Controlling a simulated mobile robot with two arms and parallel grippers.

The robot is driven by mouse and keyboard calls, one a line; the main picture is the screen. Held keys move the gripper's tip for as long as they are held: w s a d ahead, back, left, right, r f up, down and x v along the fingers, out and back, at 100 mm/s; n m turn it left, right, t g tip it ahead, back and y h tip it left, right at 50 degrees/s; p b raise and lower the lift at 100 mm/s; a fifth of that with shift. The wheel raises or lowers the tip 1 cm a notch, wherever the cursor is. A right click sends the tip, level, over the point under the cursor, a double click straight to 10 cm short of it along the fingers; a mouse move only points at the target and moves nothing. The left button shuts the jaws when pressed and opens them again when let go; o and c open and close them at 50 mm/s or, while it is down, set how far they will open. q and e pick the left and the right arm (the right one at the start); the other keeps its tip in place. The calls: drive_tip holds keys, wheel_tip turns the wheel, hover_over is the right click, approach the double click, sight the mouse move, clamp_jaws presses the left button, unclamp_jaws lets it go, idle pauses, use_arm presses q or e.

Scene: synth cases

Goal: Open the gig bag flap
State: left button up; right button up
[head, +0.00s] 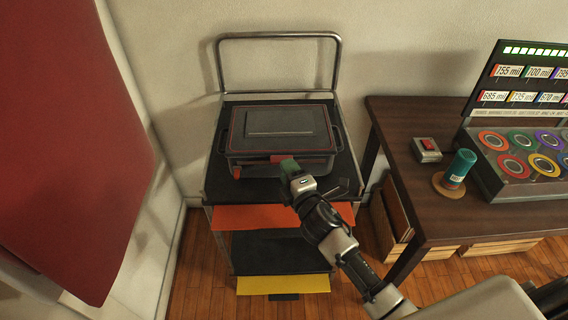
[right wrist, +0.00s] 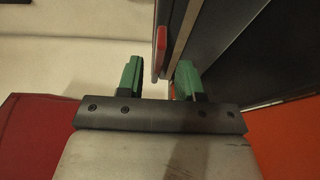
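The gig bag (head: 240,143) looks like a dark, flat case with red trim and a raised panel on its flap (head: 278,121). It lies on the top shelf of a cart, and the flap looks closed. Red tabs show along its front edge. My right gripper (head: 290,168) is at the front edge, right of the middle. In the right wrist view its green fingers (right wrist: 160,80) are apart, with a dark edge of the case (right wrist: 159,66) and a red tab (right wrist: 161,38) showing between them. Whether they touch it is unclear. My left gripper is not in view.
The cart (head: 335,74) has a metal push handle and orange and yellow lower shelf edges. A brown table (head: 405,170) at the right holds a red-button box (head: 426,150), a green spool (head: 459,168) and a rack of colored reels (head: 516,190). A red panel (head: 70,140) stands at the left.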

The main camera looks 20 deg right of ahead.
drive_tip(key=shift+w+a, duration=0.15)
drive_tip(key=shift+w, duration=1.25)
drive_tip(key=shift+c, duration=0.4)
clamp_jaws()
